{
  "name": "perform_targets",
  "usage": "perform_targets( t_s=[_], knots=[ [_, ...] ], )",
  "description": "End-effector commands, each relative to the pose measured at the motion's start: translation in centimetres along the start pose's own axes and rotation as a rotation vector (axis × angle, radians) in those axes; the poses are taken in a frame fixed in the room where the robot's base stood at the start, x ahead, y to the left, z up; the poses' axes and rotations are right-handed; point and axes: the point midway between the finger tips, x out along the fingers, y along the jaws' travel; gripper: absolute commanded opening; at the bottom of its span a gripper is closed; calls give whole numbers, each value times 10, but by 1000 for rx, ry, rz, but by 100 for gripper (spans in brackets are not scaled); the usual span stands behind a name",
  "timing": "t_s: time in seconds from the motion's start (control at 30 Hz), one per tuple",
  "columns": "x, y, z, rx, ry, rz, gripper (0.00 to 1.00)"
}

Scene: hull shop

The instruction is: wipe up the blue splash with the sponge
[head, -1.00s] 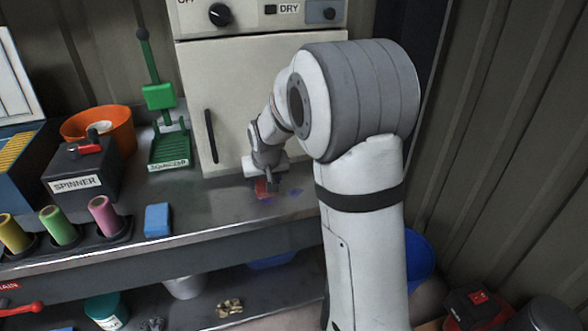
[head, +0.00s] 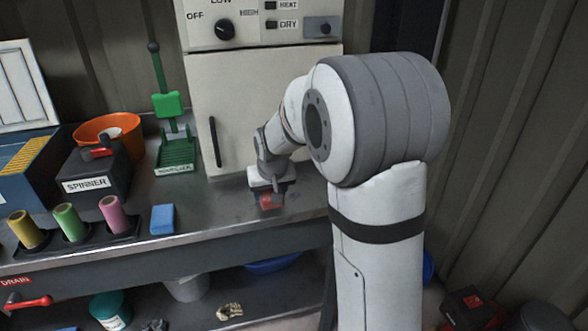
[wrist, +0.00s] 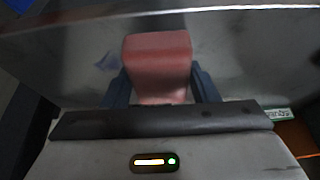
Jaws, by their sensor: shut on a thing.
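My gripper (head: 268,197) is shut on a red sponge-like block (wrist: 157,62). In the head view the red block (head: 270,202) is low over the metal bench, in front of the white cabinet door. I cannot tell whether it touches the bench. A small, faint blue patch (wrist: 107,63), apparently part of the splash, shows on the bench beside the block in the wrist view. In the head view I cannot make out the splash clearly; my gripper may hide some of it.
A blue block (head: 162,219) lies on the bench to the left, near a rack of coloured rolls (head: 70,222). A spinner box (head: 92,187), an orange bowl (head: 125,134) and a green stand (head: 174,154) stand further back. The bench front between the blue block and my gripper is clear.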

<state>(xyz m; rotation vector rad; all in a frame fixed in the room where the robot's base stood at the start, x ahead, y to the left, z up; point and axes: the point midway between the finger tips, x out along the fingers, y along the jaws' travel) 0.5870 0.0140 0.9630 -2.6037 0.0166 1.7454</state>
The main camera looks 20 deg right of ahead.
Motion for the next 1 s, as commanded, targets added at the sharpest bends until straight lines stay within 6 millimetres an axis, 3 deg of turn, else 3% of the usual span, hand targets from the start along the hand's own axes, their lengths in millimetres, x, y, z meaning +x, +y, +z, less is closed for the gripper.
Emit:
perform_targets(
  t_s=[0.5, 1.0],
  knots=[
    [-43, 1, -18, 1, 3, 0, 32],
    [-46, 1, -20, 2, 2, 1, 32]
  ],
)
